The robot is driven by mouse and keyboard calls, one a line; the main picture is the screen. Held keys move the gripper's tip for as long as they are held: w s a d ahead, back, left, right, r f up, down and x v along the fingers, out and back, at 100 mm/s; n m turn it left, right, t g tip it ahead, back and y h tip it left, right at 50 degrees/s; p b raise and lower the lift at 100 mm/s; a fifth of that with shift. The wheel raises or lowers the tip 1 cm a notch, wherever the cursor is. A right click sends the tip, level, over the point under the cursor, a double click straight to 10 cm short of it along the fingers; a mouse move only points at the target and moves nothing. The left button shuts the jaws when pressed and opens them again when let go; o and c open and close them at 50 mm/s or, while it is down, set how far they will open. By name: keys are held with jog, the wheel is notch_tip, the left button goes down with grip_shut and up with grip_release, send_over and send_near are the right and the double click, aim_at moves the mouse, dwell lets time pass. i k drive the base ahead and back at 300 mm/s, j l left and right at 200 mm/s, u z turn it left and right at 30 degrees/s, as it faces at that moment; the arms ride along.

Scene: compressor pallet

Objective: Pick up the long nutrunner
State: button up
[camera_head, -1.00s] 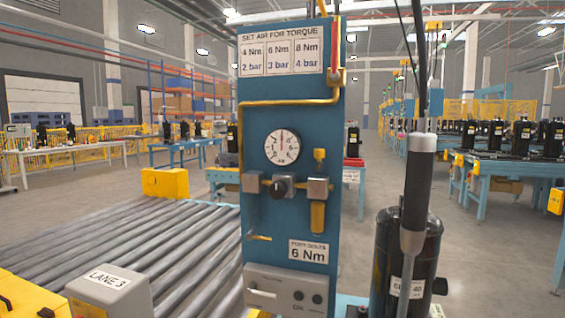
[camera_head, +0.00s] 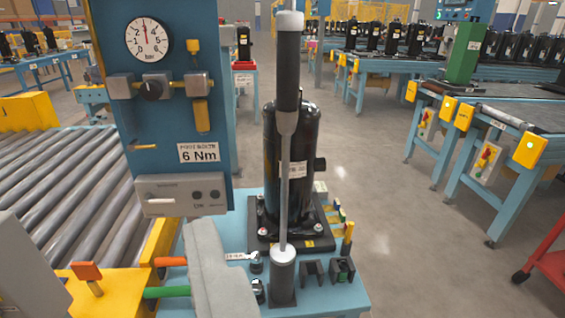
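A long upright tool (camera_head: 287,105), which looks like the long nutrunner, stands in front of a black compressor (camera_head: 306,150). It has a pale cap, a black grip and a long thin grey shaft. The shaft's lower end meets the pale top of a dark cylindrical stand (camera_head: 283,278) on the blue bench. The tool appears upright; I cannot tell how deep its tip sits.
A blue air panel (camera_head: 165,110) with a gauge and a "6 Nm" label stands left. Small dark holders (camera_head: 313,272) stand right of the stand. Rollers (camera_head: 60,190) lie left.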

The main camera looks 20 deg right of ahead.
aim_at(290, 22)
jog(key=l+z, duration=0.2)
jog(key=z, duration=0.4)
jog(key=j, duration=0.2)
jog(key=l+u, duration=0.25)
jog(key=l, duration=0.5)
jog(key=k+l+u, duration=0.1)
jog(key=l+u, duration=0.15)
jog(key=l, duration=0.5)
